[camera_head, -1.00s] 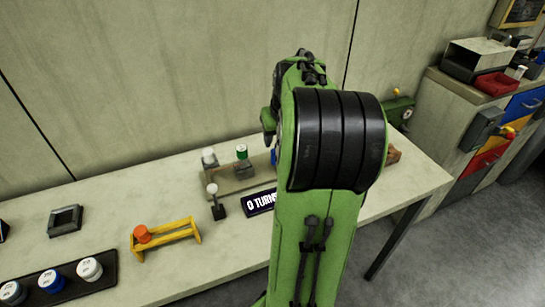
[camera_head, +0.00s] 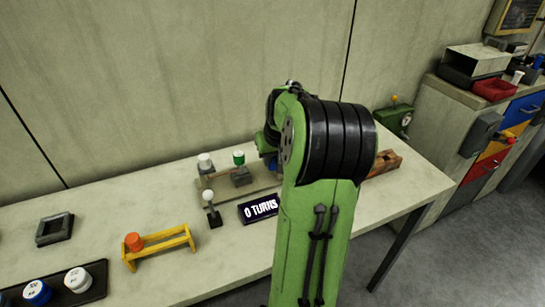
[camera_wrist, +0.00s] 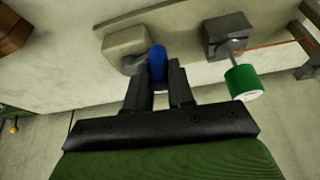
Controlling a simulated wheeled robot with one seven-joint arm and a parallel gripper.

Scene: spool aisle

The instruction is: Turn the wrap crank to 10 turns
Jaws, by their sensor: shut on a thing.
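The wrap crank's blue handle (camera_wrist: 157,64) stands beside a grey block in the wrist view. My gripper (camera_wrist: 159,78) is shut on it, one dark finger on each side. Part of the blue also shows in the head view (camera_head: 271,163), beside my green arm, which hides my fingers there.
A white-knobbed lever (camera_head: 210,205) stands left of the sign. A yellow rack (camera_head: 160,248) with an orange spool and a dark tray (camera_head: 95,281) with blue and white spools lie farther left. A wooden block (camera_head: 384,163) and a green gauge box (camera_head: 395,120) are to the right.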

